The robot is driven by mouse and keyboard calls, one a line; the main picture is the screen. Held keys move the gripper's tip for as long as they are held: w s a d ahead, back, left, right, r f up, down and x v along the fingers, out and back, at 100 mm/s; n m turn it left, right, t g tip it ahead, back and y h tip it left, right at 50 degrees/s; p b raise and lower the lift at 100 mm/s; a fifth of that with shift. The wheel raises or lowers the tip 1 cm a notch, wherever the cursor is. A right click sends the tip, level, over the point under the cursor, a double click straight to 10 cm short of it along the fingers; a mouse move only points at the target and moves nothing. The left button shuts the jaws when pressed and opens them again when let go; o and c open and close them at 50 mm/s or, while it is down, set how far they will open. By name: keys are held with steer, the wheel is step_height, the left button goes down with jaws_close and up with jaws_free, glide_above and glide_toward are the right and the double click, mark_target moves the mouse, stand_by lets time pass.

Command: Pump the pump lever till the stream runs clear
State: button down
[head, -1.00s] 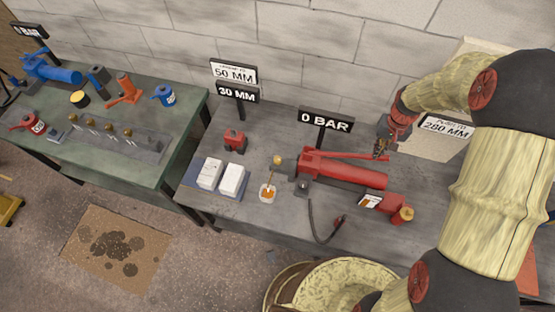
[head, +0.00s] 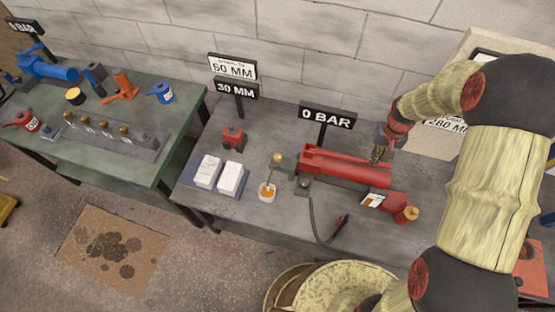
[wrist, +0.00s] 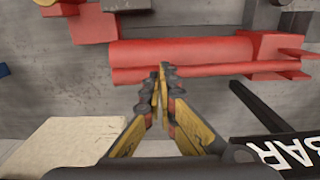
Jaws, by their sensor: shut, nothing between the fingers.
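The red hand pump (head: 340,172) lies on the grey bench, and it also shows in the wrist view (wrist: 185,52). Its red pump lever (head: 345,158) lies low, close along the pump body; in the wrist view the lever (wrist: 205,70) is a thin bar along the cylinder. My gripper (head: 377,158) is shut and empty, fingertips (wrist: 163,70) down over the lever near its free end. Whether they touch it is unclear. A thin amber stream (head: 271,177) falls from a brass fitting (head: 277,159) into a small cup (head: 267,193) holding orange liquid.
A "0 BAR" sign (head: 327,116) stands behind the pump. A black hose (head: 317,225) lies in front. White blocks (head: 207,171) and a red jack (head: 233,138) stand left. A green bench (head: 150,174) with other tools is further left.

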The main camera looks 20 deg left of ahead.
step_height(320, 180, down, 2)
steer(key=shift+f+b, duration=0.1)
steer(key=shift+b, duration=0.35)
steer(key=shift+r+p, duration=2.8)
steer(key=shift+r, duration=1.65)
step_height(320, 180, up, 5)
steer(key=p, duration=0.3)
